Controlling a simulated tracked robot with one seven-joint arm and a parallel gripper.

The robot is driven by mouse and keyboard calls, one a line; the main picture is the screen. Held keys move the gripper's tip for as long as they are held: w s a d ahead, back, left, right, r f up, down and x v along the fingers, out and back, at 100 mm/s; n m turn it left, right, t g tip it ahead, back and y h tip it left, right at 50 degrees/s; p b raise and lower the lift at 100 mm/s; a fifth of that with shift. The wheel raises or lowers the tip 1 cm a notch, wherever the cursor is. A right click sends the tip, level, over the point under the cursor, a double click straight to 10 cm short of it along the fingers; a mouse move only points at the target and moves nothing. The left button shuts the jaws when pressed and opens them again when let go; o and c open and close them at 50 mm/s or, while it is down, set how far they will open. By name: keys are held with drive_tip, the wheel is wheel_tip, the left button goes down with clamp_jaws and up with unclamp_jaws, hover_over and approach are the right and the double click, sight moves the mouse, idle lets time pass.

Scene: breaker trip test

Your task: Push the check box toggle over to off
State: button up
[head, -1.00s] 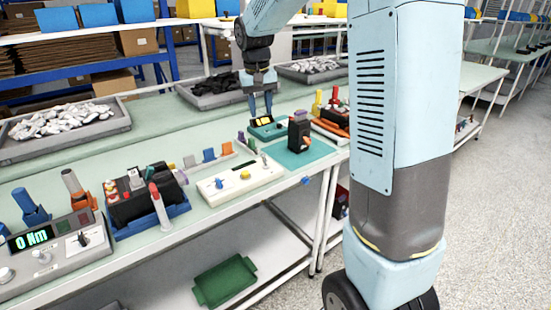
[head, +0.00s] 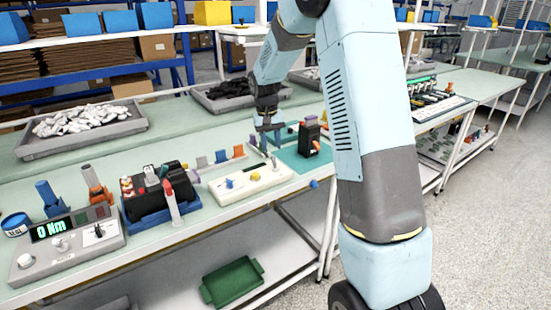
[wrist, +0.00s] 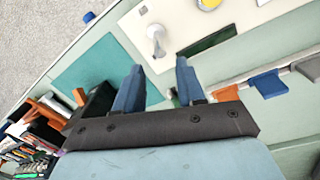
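My gripper (head: 268,143) is above the bench near the right end of the box. In the wrist view its two blue fingers (wrist: 158,68) are apart with nothing between them, and the toggle appears just beyond the gap.
A black breaker (head: 310,139) stands on a teal mat (head: 296,162) right of the box. Coloured clips (head: 222,156) stand in a row behind it. A black unit in a blue tray (head: 157,200) and a torque meter (head: 70,240) are to the left.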

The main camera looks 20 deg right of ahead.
sight(273, 158)
drive_tip(key=f, duration=0.6)
drive_tip(key=shift+d+f, duration=0.2)
drive_tip(key=shift+d, duration=0.1)
